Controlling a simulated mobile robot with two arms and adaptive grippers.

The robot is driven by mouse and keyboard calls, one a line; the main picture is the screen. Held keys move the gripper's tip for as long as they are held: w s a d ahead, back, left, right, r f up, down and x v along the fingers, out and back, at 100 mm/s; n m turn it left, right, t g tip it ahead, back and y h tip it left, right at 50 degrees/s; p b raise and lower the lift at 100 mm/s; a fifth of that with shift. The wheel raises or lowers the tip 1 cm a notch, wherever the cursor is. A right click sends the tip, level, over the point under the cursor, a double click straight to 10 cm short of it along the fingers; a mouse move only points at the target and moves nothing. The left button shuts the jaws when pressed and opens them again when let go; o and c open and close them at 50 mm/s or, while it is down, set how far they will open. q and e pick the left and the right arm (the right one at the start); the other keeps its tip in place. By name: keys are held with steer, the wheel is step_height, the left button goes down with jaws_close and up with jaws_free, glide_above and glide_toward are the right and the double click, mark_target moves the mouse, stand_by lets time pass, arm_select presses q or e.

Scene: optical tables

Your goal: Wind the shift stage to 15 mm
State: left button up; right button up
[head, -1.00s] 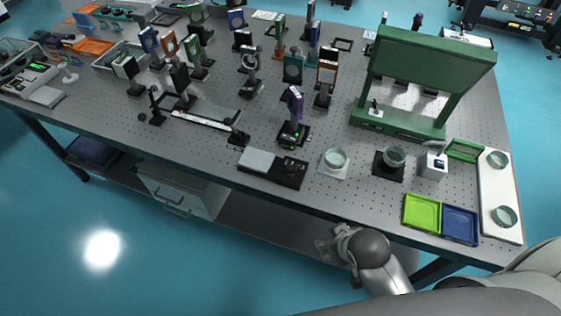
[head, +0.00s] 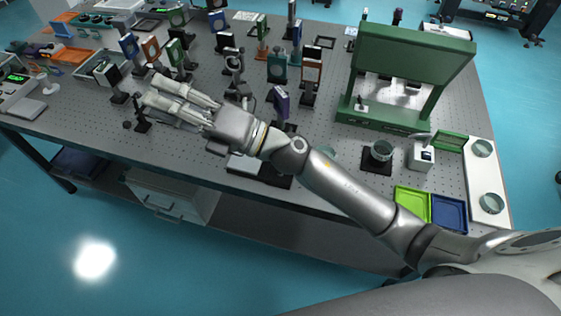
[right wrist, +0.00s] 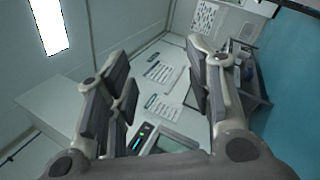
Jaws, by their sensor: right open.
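My right gripper (head: 152,90) is open and empty. It reaches over the left part of the table, its fingers pointing left. It also shows in the right wrist view (right wrist: 156,62), with its fingers spread apart and nothing between them. The long stage with a pale scale strip is hidden behind my right gripper and wrist in the head view, so its reading cannot be seen. What looks like its dark crank (head: 140,118), with a round knob (head: 127,125), shows just below and left of the fingertips. I cannot tell how high above it the fingers are. My left gripper is not in view.
Several upright optic mounts, such as a purple one (head: 281,103), stand close behind my right arm. A green frame (head: 415,55) stands at the right. A green tray (head: 412,204) and a blue tray (head: 450,213) lie near the front edge.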

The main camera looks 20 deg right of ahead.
steer(key=s+a+f+n+g+h, duration=0.1)
steer(key=s+a+f+n+g, duration=0.35)
steer(key=n+g, duration=0.5)
steer(key=d+f+n+g+h, duration=0.3)
steer(key=f+n+h, duration=0.45)
steer(key=f, duration=0.25)
steer(key=w+d+f+n+t+h, duration=0.1)
steer(key=w+d+h, duration=0.1)
steer(key=d+h, duration=0.35)
steer(key=w+d+f+h, duration=0.2)
steer(key=w+d, duration=0.1)
steer(key=d, duration=0.6)
steer(key=w+d+f+n+t+h, duration=0.1)
steer(key=w+d+h, duration=0.1)
steer(key=d+h, duration=0.35)
steer(key=shift+y, duration=0.65)
steer(key=f+p, duration=0.1)
steer(key=f, duration=0.2)
steer(key=d+f+p, duration=0.1)
steer(key=f, duration=0.2)
steer(key=f+p, duration=0.1)
steer(key=f, duration=0.2)
steer(key=shift+w+d+f, duration=0.15)
steer(key=shift+d+f, duration=0.1)
steer(key=shift+f, duration=0.7)
